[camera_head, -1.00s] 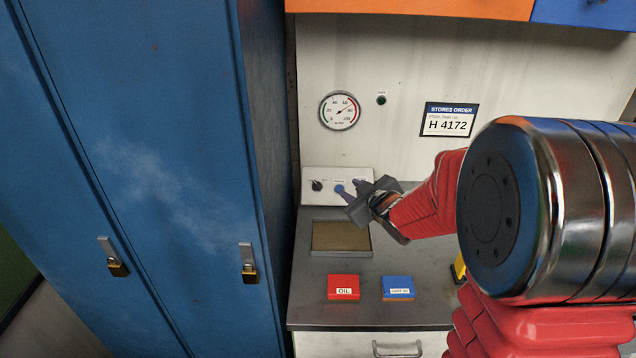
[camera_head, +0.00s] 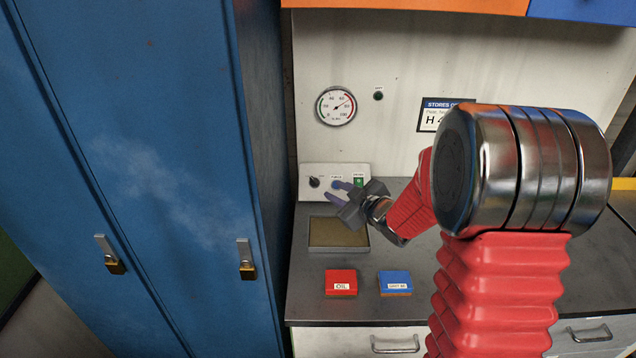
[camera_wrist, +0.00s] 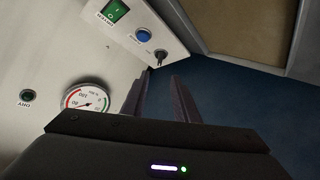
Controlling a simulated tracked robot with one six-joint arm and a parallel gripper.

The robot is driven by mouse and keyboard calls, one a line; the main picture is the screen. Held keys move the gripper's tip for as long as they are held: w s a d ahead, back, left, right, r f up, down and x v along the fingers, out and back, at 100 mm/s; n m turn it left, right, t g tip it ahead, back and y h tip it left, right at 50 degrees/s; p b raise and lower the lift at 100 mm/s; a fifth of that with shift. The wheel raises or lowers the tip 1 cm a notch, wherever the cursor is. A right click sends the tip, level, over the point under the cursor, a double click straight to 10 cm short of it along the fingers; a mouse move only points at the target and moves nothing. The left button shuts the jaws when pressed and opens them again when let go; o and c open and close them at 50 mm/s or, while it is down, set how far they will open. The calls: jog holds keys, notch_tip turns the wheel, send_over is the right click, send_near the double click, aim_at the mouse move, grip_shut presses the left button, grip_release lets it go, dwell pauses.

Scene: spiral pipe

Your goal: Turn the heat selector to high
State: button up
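A black rotary knob (camera_head: 314,182) sits at the left end of a white control box (camera_head: 306,195) against the back wall. I take it for the heat selector; its markings are too small to read. In the wrist view the knob (camera_wrist: 161,54) shows just beyond my fingertips, apart from them, with its pointer visible. My gripper (camera_head: 334,190) is in front of the box, just right of and below the knob. In the wrist view my gripper (camera_wrist: 162,76) is open, with nothing between its two fingers.
The box also has a blue button (camera_head: 337,184) and a green switch (camera_head: 359,182). A gauge (camera_head: 336,106) hangs above. A shallow tray (camera_head: 338,248), a red OIL block (camera_head: 341,282) and a blue block (camera_head: 395,283) lie on the counter. A blue locker (camera_head: 262,130) stands close on the left.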

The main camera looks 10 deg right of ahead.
aim_at(315, 181)
jog(key=x, duration=1.2)
jog(key=shift+w+f, duration=0.2)
jog(key=shift+w, duration=0.1)
jog(key=shift+c, duration=0.3)
jog(key=c, duration=0.6)
jog(key=shift+d, duration=0.1)
grip_shut()
